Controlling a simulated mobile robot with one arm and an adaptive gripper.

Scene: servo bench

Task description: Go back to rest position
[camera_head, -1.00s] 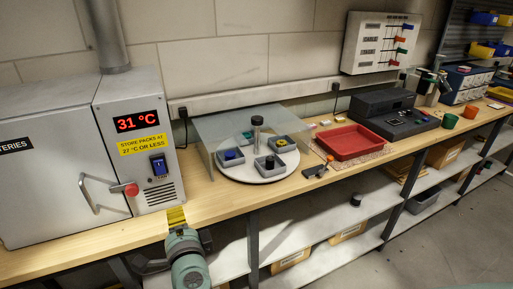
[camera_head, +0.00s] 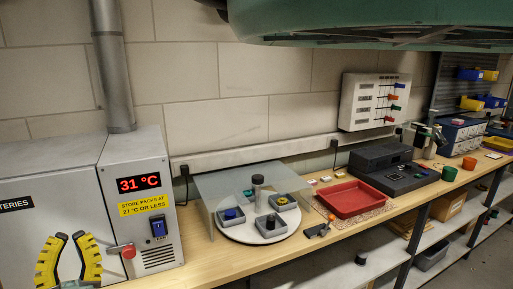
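My gripper (camera_head: 70,262) shows at the lower left of the head view, pointing up, in front of the grey battery cabinet (camera_head: 48,212). Its two yellow-and-black fingers are spread apart with nothing between them. A green part of my own body covers the top right of the view. The cabinet's display (camera_head: 139,183) reads 31 °C, above a yellow label (camera_head: 143,204) about storing packs at 27 °C or less.
A round white turntable (camera_head: 240,232) with grey trays stands under a clear shield (camera_head: 208,188). A red tray (camera_head: 348,199), a black device (camera_head: 393,174) and a wall panel (camera_head: 375,102) are to the right. The wooden bench (camera_head: 205,265) is clear near its front left.

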